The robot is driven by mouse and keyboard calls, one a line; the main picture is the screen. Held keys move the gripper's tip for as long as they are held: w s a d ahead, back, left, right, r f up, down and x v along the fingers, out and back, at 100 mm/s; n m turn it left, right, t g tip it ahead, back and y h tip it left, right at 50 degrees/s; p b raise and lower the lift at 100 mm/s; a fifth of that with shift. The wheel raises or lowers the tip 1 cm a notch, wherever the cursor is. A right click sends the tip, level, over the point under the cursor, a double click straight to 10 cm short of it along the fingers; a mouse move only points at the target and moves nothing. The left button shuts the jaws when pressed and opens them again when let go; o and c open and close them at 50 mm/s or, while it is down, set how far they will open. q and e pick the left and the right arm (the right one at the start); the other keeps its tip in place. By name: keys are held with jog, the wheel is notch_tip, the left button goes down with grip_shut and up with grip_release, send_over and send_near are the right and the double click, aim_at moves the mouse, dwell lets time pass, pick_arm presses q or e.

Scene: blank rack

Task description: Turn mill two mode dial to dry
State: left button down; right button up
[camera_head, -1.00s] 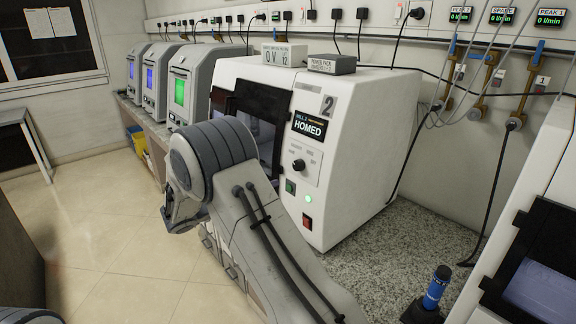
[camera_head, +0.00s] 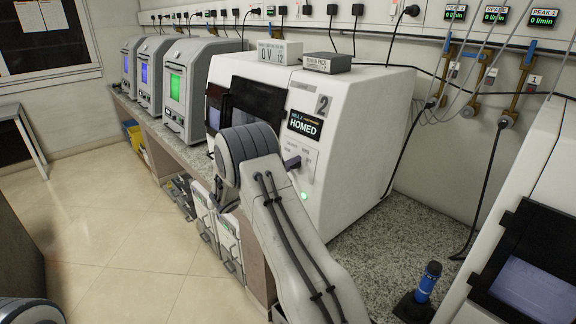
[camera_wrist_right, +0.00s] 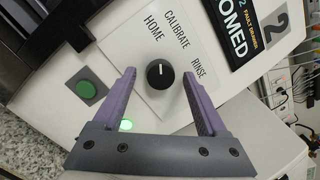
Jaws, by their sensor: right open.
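The mode dial (camera_wrist_right: 160,74) of mill two is a round black knob with a white mark on a pale panel. In the right wrist view, HOME, CALIBRATE and RINSE labels show around it; I see no DRY label. My right gripper (camera_wrist_right: 159,72) is open, its purple fingers on either side of the dial in the picture, with no visible contact. Mill two (camera_head: 352,120) has a display (camera_head: 305,124) reading HOMED. My left gripper is not in view.
A green button (camera_wrist_right: 92,92) and a lit green lamp (camera_wrist_right: 126,124) sit near the dial. Two small boxes, one white (camera_head: 279,52) and one grey (camera_head: 327,63), rest on the mill. A blue-and-black cylindrical object (camera_head: 428,283) stands on the speckled counter (camera_head: 400,240).

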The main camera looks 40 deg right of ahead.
grip_shut()
jog(key=shift+w+r+m+g+y+b, duration=0.1)
jog(key=shift+m+g+y+b, duration=0.35)
jog(key=shift+m+b, duration=3.25)
jog(key=shift+w+m+g+y+b, duration=0.15)
jog(key=shift+m+g+b, duration=0.6)
jog(key=shift+m+b, duration=2.95)
jog(key=shift+r+m+g+y+b, duration=0.1)
jog(key=shift+m+g+y+b, duration=0.35)
jog(key=shift+m+b, duration=3.25)
jog(key=m+p, duration=0.3)
jog(key=m, duration=0.1)
jog(key=shift+p, duration=0.35)
